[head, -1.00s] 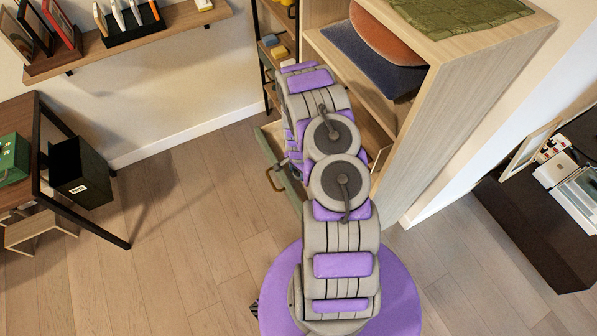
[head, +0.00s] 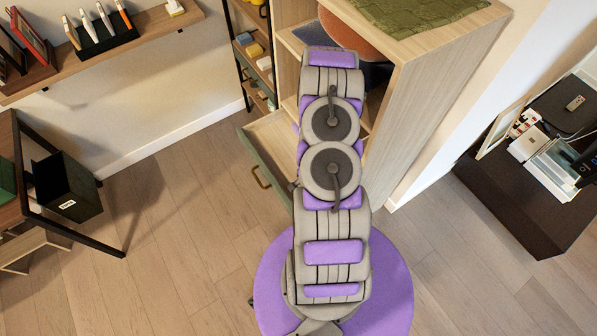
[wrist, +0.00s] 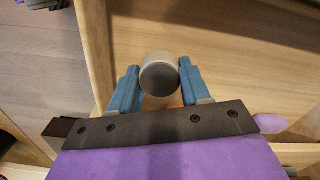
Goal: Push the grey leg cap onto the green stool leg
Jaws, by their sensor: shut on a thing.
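The grey leg cap (wrist: 159,72), a short round piece, sits between the blue fingers of my gripper (wrist: 158,84) in the wrist view. My gripper is shut on it, with a finger on each side. Pale wood boards are behind and around the cap. In the head view my arm reaches toward the tall wooden cabinet (head: 427,110) and hides my gripper and the cap. I see no green stool leg in either view.
A green-fronted drawer (head: 262,172) stands open low in the cabinet, left of my arm. A wall shelf (head: 150,33) and a desk with a black bin (head: 68,188) are at the left. A dark low table (head: 520,200) is at the right. The middle floor is clear.

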